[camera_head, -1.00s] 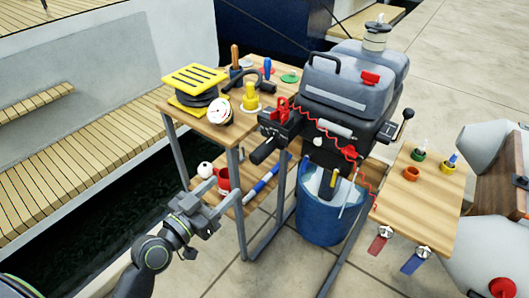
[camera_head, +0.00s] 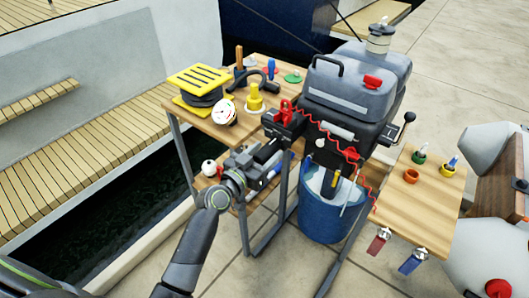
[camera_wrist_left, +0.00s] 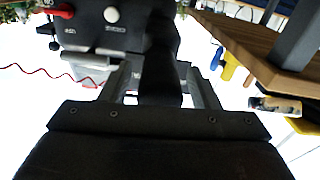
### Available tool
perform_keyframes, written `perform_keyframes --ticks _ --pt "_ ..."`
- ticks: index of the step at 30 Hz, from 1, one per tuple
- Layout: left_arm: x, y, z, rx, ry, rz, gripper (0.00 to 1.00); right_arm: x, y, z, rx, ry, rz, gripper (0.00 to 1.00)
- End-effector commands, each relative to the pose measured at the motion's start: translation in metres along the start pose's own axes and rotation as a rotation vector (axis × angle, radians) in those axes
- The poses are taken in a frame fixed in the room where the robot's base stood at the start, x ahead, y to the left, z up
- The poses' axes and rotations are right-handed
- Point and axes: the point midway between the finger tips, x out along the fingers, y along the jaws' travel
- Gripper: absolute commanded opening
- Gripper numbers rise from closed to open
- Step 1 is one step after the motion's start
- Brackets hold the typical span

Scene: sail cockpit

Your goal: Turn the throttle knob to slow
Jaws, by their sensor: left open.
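The grey outboard motor (camera_head: 350,95) stands in the middle of the head view. Its black tiller handle, with what looks like the throttle knob (camera_head: 267,151) at its end, points toward the lower left. My left gripper (camera_head: 258,158) is at that end and partly hides it. In the left wrist view the dark handle (camera_wrist_left: 160,60) runs between the two fingers of my open left gripper (camera_wrist_left: 162,88). I cannot tell whether a finger touches it. Any slow or fast marking on the knob is too small to read. My right gripper is not in view.
A wooden table (camera_head: 205,125) with a yellow-topped reel (camera_head: 200,82) is left of the motor, with a shelf below. A blue bucket (camera_head: 322,212) stands under the motor. A red coiled cord (camera_head: 345,150) hangs on the motor's front. A small wooden board (camera_head: 418,205) is at right.

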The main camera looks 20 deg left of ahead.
Motion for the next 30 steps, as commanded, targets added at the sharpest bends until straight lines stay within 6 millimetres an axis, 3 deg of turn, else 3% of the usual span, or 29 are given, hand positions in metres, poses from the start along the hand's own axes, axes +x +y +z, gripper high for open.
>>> perform_keyframes --ticks 8,18,30 --pt "0.0013 0.0 0.0002 0.0 0.0 0.0 0.56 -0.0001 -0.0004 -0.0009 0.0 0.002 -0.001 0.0" --pt "0.0011 -0.0001 0.0001 0.0 0.0 0.0 0.13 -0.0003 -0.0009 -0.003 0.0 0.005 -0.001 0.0" --pt "0.001 -0.0003 0.0001 -0.08 0.0 0.0 0.11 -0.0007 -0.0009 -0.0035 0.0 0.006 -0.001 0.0"
